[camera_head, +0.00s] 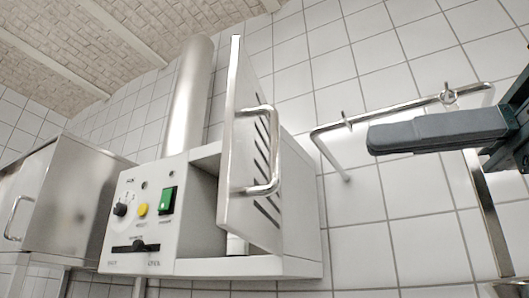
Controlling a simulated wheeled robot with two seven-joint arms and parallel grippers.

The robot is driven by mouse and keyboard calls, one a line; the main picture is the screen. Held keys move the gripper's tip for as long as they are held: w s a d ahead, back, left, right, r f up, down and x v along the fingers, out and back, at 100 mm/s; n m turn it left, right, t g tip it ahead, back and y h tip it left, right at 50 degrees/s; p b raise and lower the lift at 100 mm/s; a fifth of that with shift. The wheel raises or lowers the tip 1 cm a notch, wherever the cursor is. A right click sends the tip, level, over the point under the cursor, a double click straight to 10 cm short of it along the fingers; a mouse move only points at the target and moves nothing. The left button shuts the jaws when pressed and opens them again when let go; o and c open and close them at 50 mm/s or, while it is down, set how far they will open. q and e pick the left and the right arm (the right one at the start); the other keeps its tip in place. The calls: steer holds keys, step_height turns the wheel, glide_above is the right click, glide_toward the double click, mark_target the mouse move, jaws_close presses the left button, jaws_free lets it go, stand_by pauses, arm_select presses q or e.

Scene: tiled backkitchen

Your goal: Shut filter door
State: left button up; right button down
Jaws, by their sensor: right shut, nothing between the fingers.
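The filter door (241,150) is a pale metal panel with dark slanted slots and a chrome bar handle (265,150). It stands swung open at the right of its white box (205,160), so the box's inside partly shows. My right gripper (385,137) comes in from the right edge with its dark grey fingers shut and empty. It points left, to the right of the door and apart from it in the picture. How far it is in depth from the door I cannot tell. My left gripper is out of view.
The box's control panel (143,213) has a green switch (167,199), a yellow button (143,209) and a black knob. A metal wall rail (400,108) runs behind my gripper. A steel cabinet (75,200) stands at left and a metal pipe (188,95) rises above the box.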

steer(key=shift+w, duration=0.2)
steer(key=p, duration=0.6)
glide_toward(231, 160)
steer(key=x, duration=0.5)
steer(key=shift+s+r, duration=0.1)
steer(key=shift+r, duration=0.05)
steer(key=shift+w+a+p, duration=0.25)
steer(key=shift+a+p, duration=0.05)
steer(key=shift+a, duration=0.35)
